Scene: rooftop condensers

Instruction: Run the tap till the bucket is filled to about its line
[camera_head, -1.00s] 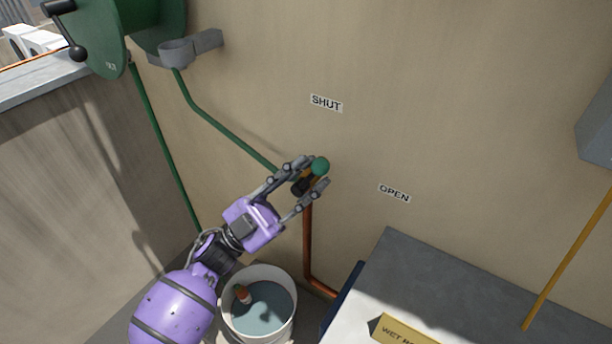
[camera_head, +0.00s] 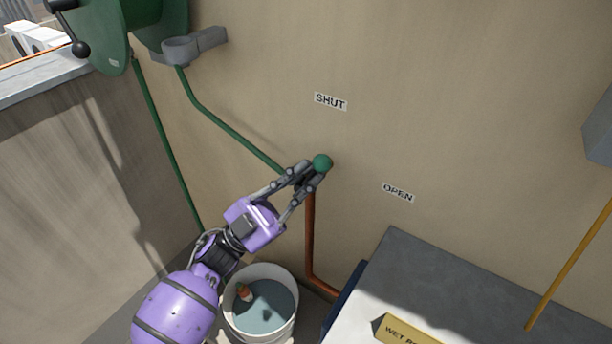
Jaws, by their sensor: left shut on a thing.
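The tap's green knob (camera_head: 322,162) shows at the end of its handle, on the wall above the copper pipe (camera_head: 310,235). My left gripper (camera_head: 312,178) is shut on the tap handle just below the knob; its fingers hide most of the tap. The handle's end lies between the SHUT label (camera_head: 330,101) and the OPEN label (camera_head: 398,193). I cannot make out the fill line. My right gripper is out of view.
A green hose reel (camera_head: 100,35) hangs at the upper left, with a green hose running to the tap. A grey-topped unit (camera_head: 420,270) with a yellow wet sign (camera_head: 408,331) stands to the right of the bucket. A low wall is at the left.

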